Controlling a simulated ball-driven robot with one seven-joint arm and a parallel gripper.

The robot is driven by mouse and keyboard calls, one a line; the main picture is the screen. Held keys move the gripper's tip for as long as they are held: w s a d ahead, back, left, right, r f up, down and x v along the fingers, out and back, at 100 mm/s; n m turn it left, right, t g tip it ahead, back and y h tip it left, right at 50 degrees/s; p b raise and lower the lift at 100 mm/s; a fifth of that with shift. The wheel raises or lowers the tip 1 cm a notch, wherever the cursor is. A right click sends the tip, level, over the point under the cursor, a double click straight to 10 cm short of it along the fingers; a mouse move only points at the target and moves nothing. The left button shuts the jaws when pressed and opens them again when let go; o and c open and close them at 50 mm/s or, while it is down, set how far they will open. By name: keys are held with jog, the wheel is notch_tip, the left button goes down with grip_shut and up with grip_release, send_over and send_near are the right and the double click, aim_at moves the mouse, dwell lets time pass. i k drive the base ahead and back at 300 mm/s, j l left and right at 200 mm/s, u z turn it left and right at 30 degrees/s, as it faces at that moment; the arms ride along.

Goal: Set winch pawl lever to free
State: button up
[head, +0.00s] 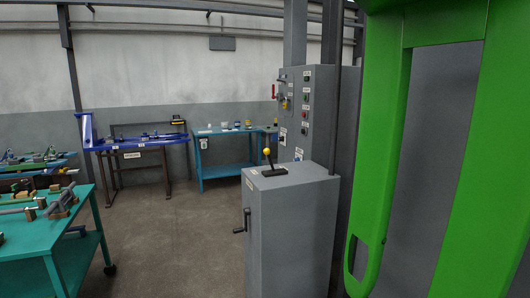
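A black lever with a yellow knob (267,152) stands on top of a grey cabinet (290,230) right of the middle in the head view. It rises from a dark base plate (270,171) and looks near upright, with a slight lean to the left. Small labels (250,184) sit by it, too small to read. I cannot tell which setting the lever is in, or for certain that it is the winch pawl lever. My gripper is not in view.
A black crank (242,222) sticks out from the cabinet's left side. Behind stands a taller grey control cabinet (318,110) with buttons and a red handle (274,91). A teal workbench (85,247) is at lower left. The floor (180,240) between is clear. The right side is blocked close up.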

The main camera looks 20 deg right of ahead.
aim_at(267, 151)
jog(key=i+j, duration=0.25)
jog(key=i, duration=0.25)
jog(key=i+j, duration=0.3)
jog(key=i, duration=0.15)
jog(key=i+j, duration=0.25)
jog(key=i, duration=0.25)
jog(key=i+j+z, duration=0.25)
jog(key=i+j, duration=0.25)
jog(key=i, duration=0.15)
jog(key=i+j+z, duration=0.25)
jog(key=i+j, duration=0.3)
